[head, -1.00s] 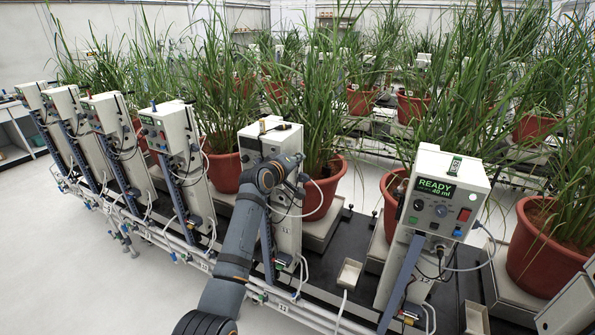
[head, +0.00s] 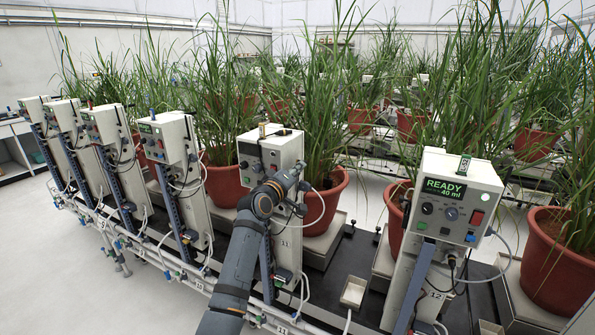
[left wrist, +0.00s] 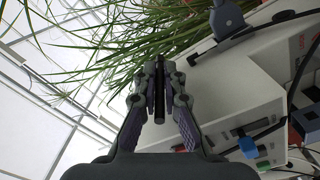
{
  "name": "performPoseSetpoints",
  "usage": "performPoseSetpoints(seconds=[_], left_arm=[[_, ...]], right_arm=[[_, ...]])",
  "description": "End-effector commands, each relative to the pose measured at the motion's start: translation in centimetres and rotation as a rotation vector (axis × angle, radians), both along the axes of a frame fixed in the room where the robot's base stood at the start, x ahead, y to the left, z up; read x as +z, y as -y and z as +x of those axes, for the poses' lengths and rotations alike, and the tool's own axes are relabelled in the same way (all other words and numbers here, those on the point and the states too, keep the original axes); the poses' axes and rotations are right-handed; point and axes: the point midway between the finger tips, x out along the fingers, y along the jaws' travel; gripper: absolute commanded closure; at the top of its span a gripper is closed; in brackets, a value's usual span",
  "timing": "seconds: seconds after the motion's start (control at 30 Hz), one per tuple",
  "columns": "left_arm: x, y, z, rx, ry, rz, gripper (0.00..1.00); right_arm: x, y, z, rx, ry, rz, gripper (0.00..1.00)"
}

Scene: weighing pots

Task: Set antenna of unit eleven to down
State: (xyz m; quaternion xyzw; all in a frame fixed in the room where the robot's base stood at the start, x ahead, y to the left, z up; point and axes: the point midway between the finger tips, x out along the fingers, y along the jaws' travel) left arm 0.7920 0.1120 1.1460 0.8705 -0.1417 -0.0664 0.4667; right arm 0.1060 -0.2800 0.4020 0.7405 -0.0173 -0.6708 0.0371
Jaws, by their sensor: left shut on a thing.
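Unit eleven (head: 262,160) is a pale box on a column marked 11, in the middle of the head view, with a dark screen. My left gripper (head: 297,180) is at the front right of this box, partly hidden by my own wrist. In the left wrist view my left gripper (left wrist: 158,70) is shut on a thin black rod, the antenna (left wrist: 159,105), which lies between the fingers. The pale box beside it (left wrist: 240,95) is to the right of the fingers. In the head view the antenna cannot be made out. My right gripper is not in view.
Unit twelve (head: 455,195) stands to the right with a lit READY screen. Several similar units (head: 165,140) stand in a row to the left. Potted plants (head: 325,205) with long leaves stand close behind. A small white tray (head: 353,292) lies on the dark base.

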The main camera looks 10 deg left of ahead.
Motion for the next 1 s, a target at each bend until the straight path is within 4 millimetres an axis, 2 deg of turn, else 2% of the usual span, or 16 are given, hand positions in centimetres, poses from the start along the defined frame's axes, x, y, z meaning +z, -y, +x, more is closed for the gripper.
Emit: performPoseSetpoints(seconds=[0.03,0.2,0.57,0.67,1.0], left_arm=[[-0.4,0.1,0.0,-0.001,-0.007,0.000,0.89],[-0.3,0.0,0.0,-0.001,-0.006,0.001,0.69],[-0.2,-0.2,-0.6,0.000,-0.002,0.000,0.69],[-0.3,-0.7,-2.0,0.000,-0.002,0.001,0.69],[-0.5,-3.1,-9.4,0.001,-0.004,0.002,0.69]], right_arm=[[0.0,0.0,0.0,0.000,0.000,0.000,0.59],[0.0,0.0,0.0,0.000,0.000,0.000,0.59],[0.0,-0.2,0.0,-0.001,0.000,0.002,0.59],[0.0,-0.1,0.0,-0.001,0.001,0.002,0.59],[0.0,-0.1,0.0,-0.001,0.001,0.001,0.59]])
